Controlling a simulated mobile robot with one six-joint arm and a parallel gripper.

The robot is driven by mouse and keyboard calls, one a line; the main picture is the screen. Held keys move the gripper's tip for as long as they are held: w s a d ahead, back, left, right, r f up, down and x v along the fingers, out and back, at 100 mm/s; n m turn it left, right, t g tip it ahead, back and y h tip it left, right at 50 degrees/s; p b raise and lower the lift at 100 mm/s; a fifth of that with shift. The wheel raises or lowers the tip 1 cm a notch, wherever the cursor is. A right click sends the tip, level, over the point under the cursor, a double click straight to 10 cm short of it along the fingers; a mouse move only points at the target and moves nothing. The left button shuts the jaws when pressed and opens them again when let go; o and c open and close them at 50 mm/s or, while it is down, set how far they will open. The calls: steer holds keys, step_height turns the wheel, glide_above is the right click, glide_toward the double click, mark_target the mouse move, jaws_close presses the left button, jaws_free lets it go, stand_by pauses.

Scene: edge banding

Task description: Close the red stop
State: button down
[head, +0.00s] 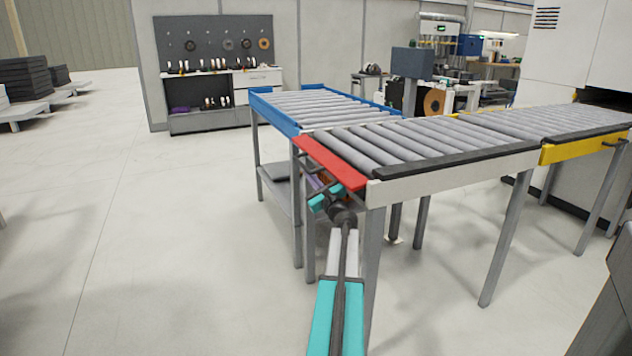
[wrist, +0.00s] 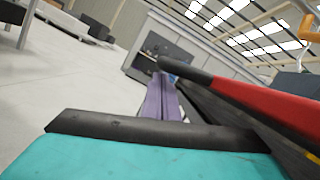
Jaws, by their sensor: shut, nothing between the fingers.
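The red stop (head: 330,162) is a red bar along the near left end of the white-framed roller conveyor (head: 455,164), about level with the rollers. In the wrist view the red stop (wrist: 270,105) runs along the right side, with a dark round handle (wrist: 190,72) reaching left from it. My gripper (head: 316,182) is just below and in front of the red stop, partly hidden by my teal and dark wrist parts. In the wrist view its purple fingers (wrist: 161,97) are together and empty, beside and below the handle. I cannot tell whether they touch it.
A blue-framed roller table (head: 276,113) adjoins behind the red stop. A yellow bar (head: 585,149) is on the conveyor's right part. Table legs stand close to my arm. A shelf unit (head: 222,100) is at the back. The floor on the left is clear.

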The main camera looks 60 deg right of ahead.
steer(key=shift+w+d+r, duration=0.15)
steer(key=shift+w+d, duration=0.15)
steer(key=shift+w, duration=0.25)
